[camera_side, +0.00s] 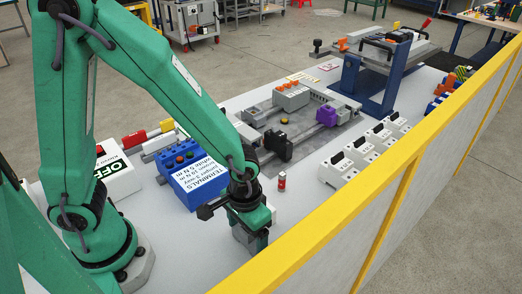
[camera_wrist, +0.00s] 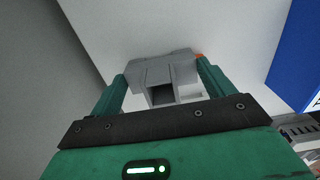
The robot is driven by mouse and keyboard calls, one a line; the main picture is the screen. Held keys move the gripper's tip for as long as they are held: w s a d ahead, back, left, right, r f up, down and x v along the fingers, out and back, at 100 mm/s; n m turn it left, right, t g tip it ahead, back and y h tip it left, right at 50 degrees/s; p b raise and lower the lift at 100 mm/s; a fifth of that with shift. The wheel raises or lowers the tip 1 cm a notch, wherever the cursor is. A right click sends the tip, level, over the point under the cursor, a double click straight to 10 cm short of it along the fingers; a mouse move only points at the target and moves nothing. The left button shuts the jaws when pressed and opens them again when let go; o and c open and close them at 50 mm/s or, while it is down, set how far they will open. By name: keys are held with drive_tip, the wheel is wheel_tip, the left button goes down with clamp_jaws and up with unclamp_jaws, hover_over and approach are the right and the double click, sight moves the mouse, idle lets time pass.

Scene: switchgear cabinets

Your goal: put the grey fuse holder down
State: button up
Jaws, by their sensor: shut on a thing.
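The grey fuse holder (camera_wrist: 160,72) is a blocky grey piece with a square opening, held between the two green fingers of my gripper (camera_wrist: 160,84) in the wrist view. In the side view my gripper (camera_side: 248,222) points down over the near part of the white table (camera_side: 190,228), and the grey holder (camera_side: 244,238) shows partly below it. Whether its underside touches the table cannot be told.
A blue terminals box (camera_side: 192,180) stands just left of my gripper. A small red-and-white cylinder (camera_side: 282,181) stands to its right. White breaker units (camera_side: 345,165) and a yellow-topped barrier (camera_side: 330,215) are further right.

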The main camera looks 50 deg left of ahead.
drive_tip(key=o, duration=1)
drive_tip(key=shift+f, duration=0.15)
drive_tip(key=shift+r, duration=6.2)
drive_tip(key=shift+s+a+r+t, duration=0.8)
drive_tip(key=shift+a+r, duration=0.8)
drive_tip(key=shift+a, duration=0.85)
drive_tip(key=shift+s+a+r+t, duration=0.5)
drive_tip(key=shift+a+r+t, duration=0.55)
drive_tip(key=shift+a+r, duration=1.05)
drive_tip(key=shift+s+a+r+t, duration=0.65)
drive_tip(key=shift+a+r+t, duration=0.4)
drive_tip(key=shift+a, duration=1.8)
